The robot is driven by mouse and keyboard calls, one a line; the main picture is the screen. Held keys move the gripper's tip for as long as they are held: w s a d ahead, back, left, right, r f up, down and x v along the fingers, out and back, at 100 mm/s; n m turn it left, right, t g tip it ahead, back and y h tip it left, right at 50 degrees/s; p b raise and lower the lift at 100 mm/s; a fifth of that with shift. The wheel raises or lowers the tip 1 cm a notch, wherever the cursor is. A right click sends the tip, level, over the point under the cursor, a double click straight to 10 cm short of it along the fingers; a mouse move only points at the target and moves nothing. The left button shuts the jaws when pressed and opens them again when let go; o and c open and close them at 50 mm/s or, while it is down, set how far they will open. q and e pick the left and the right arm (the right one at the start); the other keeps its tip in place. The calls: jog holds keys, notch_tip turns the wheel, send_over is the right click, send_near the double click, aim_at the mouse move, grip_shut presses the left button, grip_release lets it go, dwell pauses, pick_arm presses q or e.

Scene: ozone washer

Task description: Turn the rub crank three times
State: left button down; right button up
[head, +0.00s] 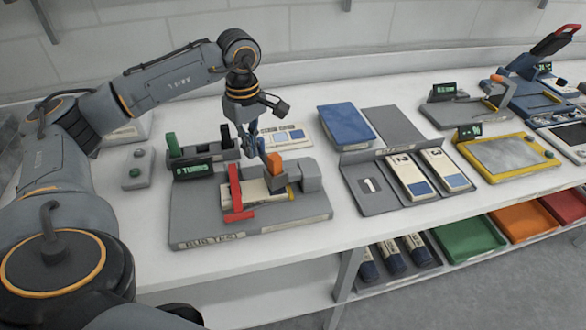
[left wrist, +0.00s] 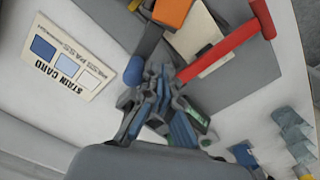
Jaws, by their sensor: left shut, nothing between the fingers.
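The rub tester is a grey base (head: 285,222) labelled as a rub test. Its red crank (head: 234,190) lies across the left part of the base, with a red bar at its front end. My left gripper (head: 252,152) points down above the rear of the tester, between the crank and the orange block (head: 273,163). In the left wrist view its shut fingers (left wrist: 168,88) are close to one end of the red crank (left wrist: 225,48); I cannot tell whether they touch. Nothing is held. My right gripper is not in view.
A turns display (head: 193,171) stands at the tester's left rear; its digit is hard to read. A rack with a green upright (head: 171,143) and a stain card (head: 285,138) are behind. A grey holder with numbered cards (head: 375,198) is right. White counter is clear in front.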

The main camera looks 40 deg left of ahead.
pick_arm(q)
jog(key=shift+w, duration=0.25)
jog(key=shift+w+d, duration=0.15)
jog(key=shift+w, duration=0.5)
jog(key=shift+w+d+p, duration=0.1)
jog(key=shift+w+p, duration=0.25)
jog(key=shift+w, duration=0.2)
